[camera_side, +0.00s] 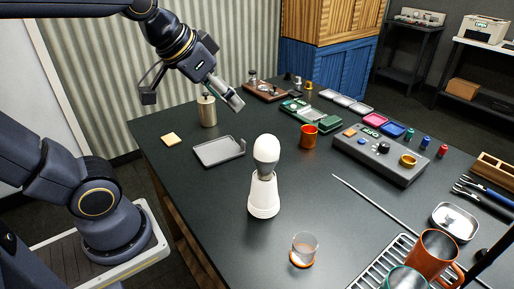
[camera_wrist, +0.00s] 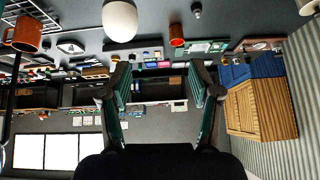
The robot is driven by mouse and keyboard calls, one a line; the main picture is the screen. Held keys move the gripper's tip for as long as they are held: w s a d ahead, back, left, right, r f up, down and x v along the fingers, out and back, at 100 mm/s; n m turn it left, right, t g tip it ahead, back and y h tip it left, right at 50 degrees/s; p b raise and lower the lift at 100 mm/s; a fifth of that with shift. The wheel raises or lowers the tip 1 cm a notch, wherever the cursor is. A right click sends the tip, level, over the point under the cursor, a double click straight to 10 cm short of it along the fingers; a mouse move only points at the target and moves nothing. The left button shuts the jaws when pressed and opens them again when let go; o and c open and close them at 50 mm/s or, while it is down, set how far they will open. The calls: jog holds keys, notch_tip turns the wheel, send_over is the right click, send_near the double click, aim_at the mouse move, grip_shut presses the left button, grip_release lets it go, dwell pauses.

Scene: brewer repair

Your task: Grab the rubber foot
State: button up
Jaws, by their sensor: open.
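I cannot make out the rubber foot for certain in either view. A small dark piece (camera_side: 243,143) at the right edge of the shallow grey tray (camera_side: 218,158) could be it, but it is too small to tell. My gripper (camera_side: 192,96) is open and empty, high over the back left of the dark table in the side view. The wrist view shows its two fingers (camera_wrist: 159,88) wide apart with nothing between them. This view looks out across the room upside down.
A white-topped grinder-like device (camera_side: 263,195) stands mid-table. An orange cup (camera_side: 309,136), green box (camera_side: 304,114) and grey control box (camera_side: 380,155) stand to the right. The front left table is clear.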

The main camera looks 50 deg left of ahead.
jog(key=w+a+f+n+g, duration=0.1)
jog(key=w+a+f, duration=0.15)
jog(key=w, duration=0.55)
jog(key=w+a+f, duration=0.2)
jog(key=w+a, duration=0.2)
jog(key=w, duration=0.3)
jog(key=shift+n+g+y, duration=0.3)
jog(key=shift+n+g, duration=0.4)
jog(key=shift+g, duration=0.2)
jog(key=a+x, duration=0.1)
jog(key=x, duration=0.4)
jog(key=a+x, duration=0.1)
jog(key=x, duration=0.5)
jog(key=s+a+x, duration=0.1)
jog(key=x, duration=0.5)
jog(key=shift+w+a+f, duration=0.1)
jog(key=shift+a+f, duration=0.2)
jog(key=shift+a, duration=0.05)
jog(key=x, duration=0.6)
jog(key=shift+w+r, duration=0.1)
jog(key=shift+w, duration=0.1)
grip_shut()
jog(key=shift+r, duration=0.1)
